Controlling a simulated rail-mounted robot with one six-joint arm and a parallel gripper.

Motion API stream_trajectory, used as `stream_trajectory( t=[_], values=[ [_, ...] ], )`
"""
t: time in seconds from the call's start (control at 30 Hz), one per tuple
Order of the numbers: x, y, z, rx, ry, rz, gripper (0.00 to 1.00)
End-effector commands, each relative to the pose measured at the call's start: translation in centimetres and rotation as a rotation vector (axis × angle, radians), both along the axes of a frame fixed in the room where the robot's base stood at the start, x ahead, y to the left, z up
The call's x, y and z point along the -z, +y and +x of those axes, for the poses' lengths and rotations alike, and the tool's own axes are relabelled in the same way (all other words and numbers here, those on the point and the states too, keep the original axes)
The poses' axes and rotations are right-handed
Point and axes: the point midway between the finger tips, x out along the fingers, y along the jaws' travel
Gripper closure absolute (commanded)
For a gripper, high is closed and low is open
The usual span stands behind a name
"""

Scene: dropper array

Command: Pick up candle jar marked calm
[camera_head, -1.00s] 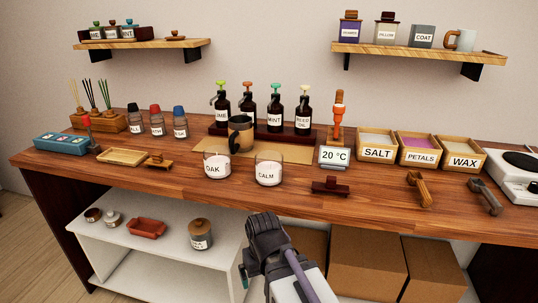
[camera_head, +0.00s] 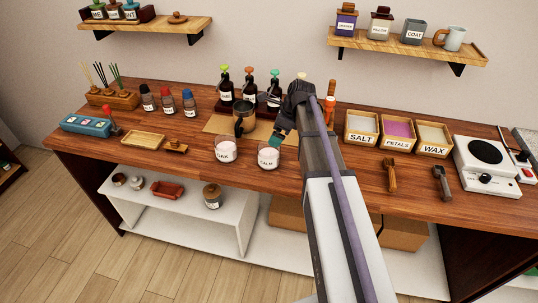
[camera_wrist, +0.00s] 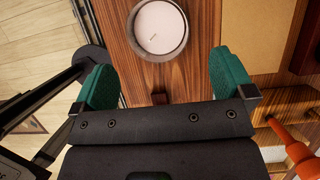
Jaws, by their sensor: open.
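The candle jar marked CALM (camera_head: 268,157) stands upright on the wooden counter near its front edge, with pale wax inside. My gripper (camera_head: 279,140) is open and empty, just up and right of this jar in the head view. In the wrist view a round jar with pale wax (camera_wrist: 159,28) shows from above, beyond the gap between the two green fingers (camera_wrist: 163,82); its label is hidden, but it appears to be the CALM jar. A similar jar (camera_head: 225,151), read OAK in the earlier frame, stands to its left.
A dark mug (camera_head: 244,120) on a tan mat and several pump bottles stand behind the jars. Labelled boxes such as SALT (camera_head: 361,128) stand to the right. A wooden tray (camera_head: 143,139) lies left. An orange upright tool (camera_wrist: 292,145) is near my gripper.

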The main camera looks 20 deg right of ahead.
Motion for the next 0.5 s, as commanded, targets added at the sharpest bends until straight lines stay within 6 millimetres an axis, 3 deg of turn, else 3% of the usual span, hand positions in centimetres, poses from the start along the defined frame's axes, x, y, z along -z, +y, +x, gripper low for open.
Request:
stream_trajectory(
  t=[0.13, 0.37, 0.5],
  values=[
    [0.7, 0.1, 0.0, 0.009, 0.003, 0.003, 0.0],
    [5.2, 1.5, 0.9, 0.006, 0.003, 0.002, 0.0],
    [5.4, 1.9, 1.1, 0.006, 0.003, 0.002, 0.0]
  ],
)
